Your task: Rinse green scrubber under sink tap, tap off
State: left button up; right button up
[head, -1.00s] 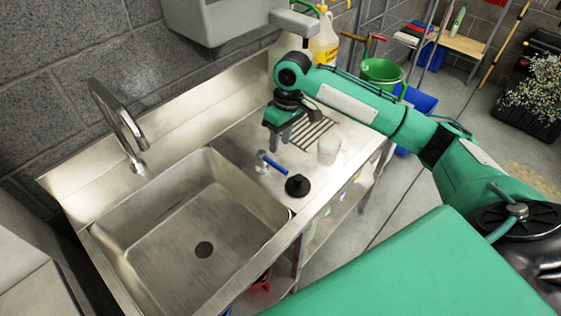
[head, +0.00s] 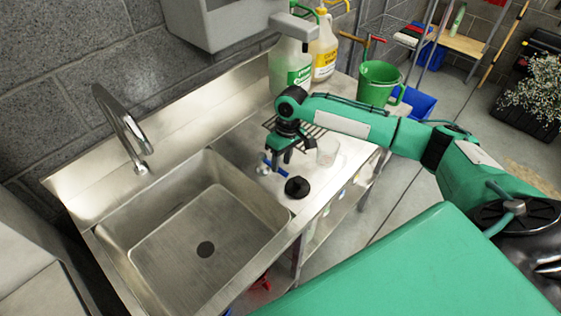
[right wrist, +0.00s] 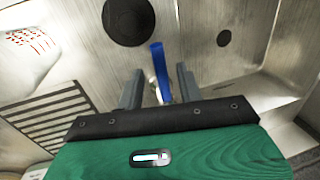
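The sink tap has a curved metal spout (head: 122,125) over the back left of the basin. A short lever with a blue handle (head: 273,160) on a metal base stands on the counter right of the basin. My right gripper (head: 280,172) is at this lever. In the right wrist view, the gripper (right wrist: 157,80) is open, its two fingers apart with the blue handle (right wrist: 160,62) between them; I cannot tell whether they touch it. No water shows at the spout. I see no green scrubber in either view. My left gripper is out of view.
The steel basin (head: 170,225) is empty, with a round drain. Jugs (head: 292,66) and a green bucket (head: 380,82) stand at the back right.

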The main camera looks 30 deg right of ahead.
jog(key=shift+a+f, duration=0.2)
jog(key=shift+f, duration=0.8)
grip_shut()
